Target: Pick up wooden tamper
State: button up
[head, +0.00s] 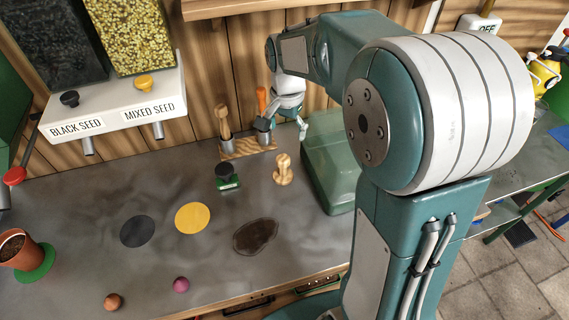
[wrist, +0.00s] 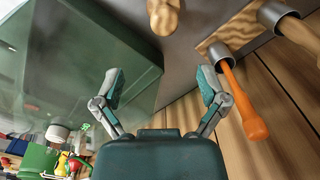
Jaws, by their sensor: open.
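The wooden tamper (head: 283,169) is a light wooden piece with a rounded knob and a wider base. It stands upright on the grey bench, left of the green translucent box. In the wrist view the tamper (wrist: 165,16) shows at the top edge, partly cut off, beyond my fingertips. My gripper (head: 285,127) is above the back of the bench, behind the tamper and near the tool holder. In the wrist view my gripper (wrist: 160,82) has its two fingers spread wide, with nothing between them. It is apart from the tamper.
A wooden holder (head: 240,150) with metal cups holds a wooden-handled tool (head: 222,117) and an orange-handled tool (head: 261,99), close to my gripper. The green translucent box (head: 325,165) stands right of the tamper. A dark green-based stamp (head: 227,177) stands left of it. The bench's front is mostly clear.

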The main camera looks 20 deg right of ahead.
aim_at(284, 157)
jog(key=f, duration=0.2)
jog(key=a+f, duration=0.1)
jog(key=f, duration=0.3)
jog(key=shift+a, duration=0.35)
jog(key=f, duration=0.1)
jog(key=d+f, duration=0.1)
jog(key=f, duration=0.2)
jog(key=shift+d+f, duration=0.25)
jog(key=shift+d, duration=0.1)
jog(key=shift+f, duration=0.2)
jog(key=shift+a, duration=0.75)
jog(key=c, duration=0.9)
jog(key=shift+d, duration=0.1)
jog(key=c, duration=0.4)
jog(key=shift+o, duration=0.2)
jog(key=shift+d, duration=0.35)
